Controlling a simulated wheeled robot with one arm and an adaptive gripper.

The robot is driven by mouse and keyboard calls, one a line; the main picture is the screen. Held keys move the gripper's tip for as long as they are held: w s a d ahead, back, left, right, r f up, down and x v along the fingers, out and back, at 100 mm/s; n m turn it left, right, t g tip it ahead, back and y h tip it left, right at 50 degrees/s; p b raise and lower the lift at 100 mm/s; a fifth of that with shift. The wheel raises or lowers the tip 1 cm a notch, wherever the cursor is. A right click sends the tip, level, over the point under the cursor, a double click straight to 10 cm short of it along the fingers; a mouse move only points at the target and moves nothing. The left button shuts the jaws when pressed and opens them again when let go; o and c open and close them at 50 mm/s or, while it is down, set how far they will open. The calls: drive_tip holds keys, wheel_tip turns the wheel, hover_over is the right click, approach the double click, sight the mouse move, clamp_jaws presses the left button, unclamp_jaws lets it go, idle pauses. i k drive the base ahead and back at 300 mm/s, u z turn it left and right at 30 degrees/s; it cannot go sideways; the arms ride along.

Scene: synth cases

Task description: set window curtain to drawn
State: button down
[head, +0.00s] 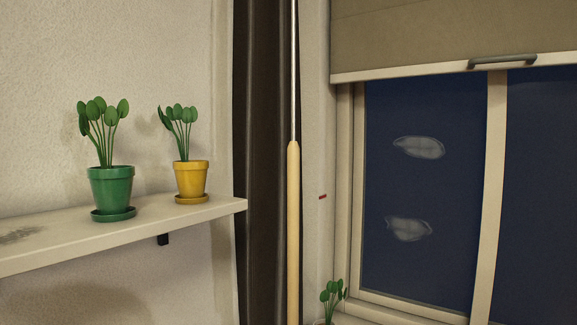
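A dark brown curtain (264,160) hangs bunched in a narrow vertical strip left of the window (415,190). A thin metal rod with a pale wooden grip (293,225) hangs in front of the curtain's right side; its lower end is cut off by the frame. A grey-brown blind (450,35) covers the top of the window. It has a pale bottom bar and a dark grey handle (502,61). The glass below the blind is uncovered and dark blue. The curtain's top and bottom are out of frame. My gripper is not in view.
A pale wall shelf (150,224) at left holds a green potted plant (110,187) and a yellow potted plant (191,179). Another plant (332,298) stands low by the window's left corner. A small red mark (322,197) is on the wall.

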sight(290, 254)
drive_tip(key=u, duration=0.55)
drive_tip(key=k, duration=1.3)
drive_tip(key=u, duration=0.9)
drive_tip(key=i, duration=1.25)
drive_tip(key=z, duration=0.7)
